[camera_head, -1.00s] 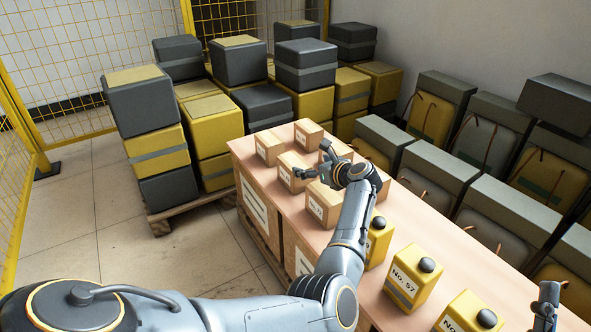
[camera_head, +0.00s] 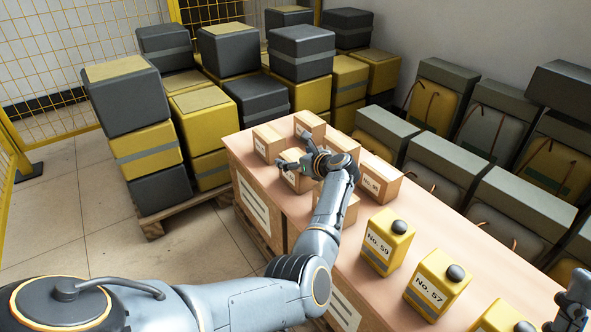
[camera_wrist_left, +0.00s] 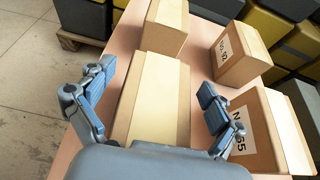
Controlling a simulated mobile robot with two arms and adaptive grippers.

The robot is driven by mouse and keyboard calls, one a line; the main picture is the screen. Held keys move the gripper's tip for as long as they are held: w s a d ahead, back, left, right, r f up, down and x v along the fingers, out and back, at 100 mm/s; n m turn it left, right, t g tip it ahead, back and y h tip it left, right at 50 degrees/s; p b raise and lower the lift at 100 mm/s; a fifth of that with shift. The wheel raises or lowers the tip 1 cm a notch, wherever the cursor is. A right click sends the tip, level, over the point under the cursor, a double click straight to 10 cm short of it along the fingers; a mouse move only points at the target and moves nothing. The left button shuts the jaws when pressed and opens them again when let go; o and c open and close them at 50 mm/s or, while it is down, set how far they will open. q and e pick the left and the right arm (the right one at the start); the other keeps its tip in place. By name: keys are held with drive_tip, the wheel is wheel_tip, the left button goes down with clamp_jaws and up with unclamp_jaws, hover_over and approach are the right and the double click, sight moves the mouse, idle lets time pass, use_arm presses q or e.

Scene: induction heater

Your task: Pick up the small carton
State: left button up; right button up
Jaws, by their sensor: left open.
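Several small tan cartons stand on the far part of the table. My left gripper (camera_head: 294,150) is open above one carton (camera_head: 294,182) in the front row. In the left wrist view this carton (camera_wrist_left: 158,100) lies between the spread fingers (camera_wrist_left: 150,108), its near end hidden by the gripper body. I cannot see finger contact. Another carton (camera_head: 268,144) stands just beyond it, and a carton marked No. 92 (camera_wrist_left: 241,55) and one marked No. 65 (camera_wrist_left: 256,135) are to its right. My right gripper (camera_head: 572,305) shows only partly at the lower right edge.
Another carton (camera_head: 381,184) and yellow bottles (camera_head: 388,240) with black caps stand nearer on the wooden table (camera_head: 400,210). Stacked grey and yellow boxes (camera_head: 135,115) are beyond the table's far left. Grey-lidded cases (camera_head: 470,115) line the right side. Floor at left is clear.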

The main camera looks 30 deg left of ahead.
use_arm(q)
drive_tip(key=shift+c, duration=0.3)
drive_tip(key=c, duration=1.4)
drive_tip(key=shift+r, duration=0.1)
drive_tip(key=shift+c, duration=0.5)
